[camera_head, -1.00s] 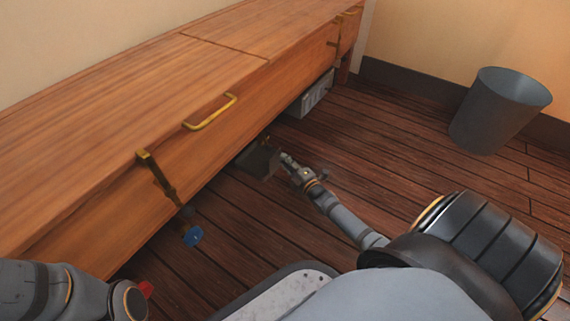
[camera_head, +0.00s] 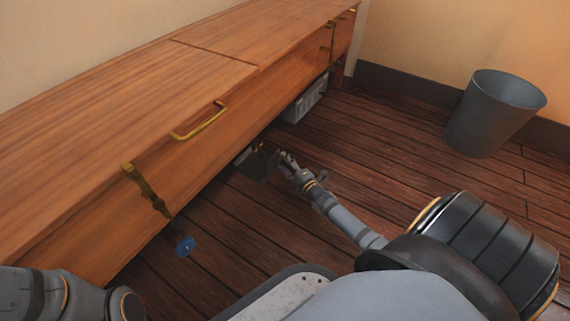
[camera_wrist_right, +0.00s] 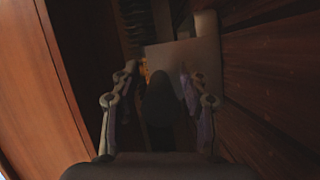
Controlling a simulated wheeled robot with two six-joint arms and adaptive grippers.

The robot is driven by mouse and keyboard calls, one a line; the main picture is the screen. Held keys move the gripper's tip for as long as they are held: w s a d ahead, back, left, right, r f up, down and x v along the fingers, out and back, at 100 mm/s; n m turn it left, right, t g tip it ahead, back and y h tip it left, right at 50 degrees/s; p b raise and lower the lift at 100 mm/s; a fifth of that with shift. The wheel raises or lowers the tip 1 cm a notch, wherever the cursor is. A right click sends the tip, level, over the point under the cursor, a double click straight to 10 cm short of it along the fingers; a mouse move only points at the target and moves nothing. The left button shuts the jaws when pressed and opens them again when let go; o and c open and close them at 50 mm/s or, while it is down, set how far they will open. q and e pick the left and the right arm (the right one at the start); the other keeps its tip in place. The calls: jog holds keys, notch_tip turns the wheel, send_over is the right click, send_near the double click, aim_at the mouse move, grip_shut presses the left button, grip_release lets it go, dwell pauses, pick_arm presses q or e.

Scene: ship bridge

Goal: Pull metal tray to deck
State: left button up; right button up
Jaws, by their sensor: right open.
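The metal tray (camera_head: 252,166) is a dark grey flat-sided thing low at the bench's bottom edge, just above the deck. Most of it is hidden under the bench. My right gripper (camera_head: 284,158) is low over the deck beside the tray's right end. In the right wrist view, a pale flat face that looks like the tray (camera_wrist_right: 203,60) lies ahead of my right gripper (camera_wrist_right: 158,78). The fingers are apart, with no clear grip on it. Contact cannot be told. My left gripper is out of view; only the left arm shows at bottom left.
The wooden bench (camera_head: 110,130) runs along the wall, with brass handles and latches. A blue disc (camera_head: 185,246) hangs near its front. A light grey box (camera_head: 305,100) sits under it farther back. A grey bin (camera_head: 495,115) stands right. The deck between is clear.

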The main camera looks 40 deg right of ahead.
jog(key=s+r, duration=0.1)
jog(key=s, duration=1.1)
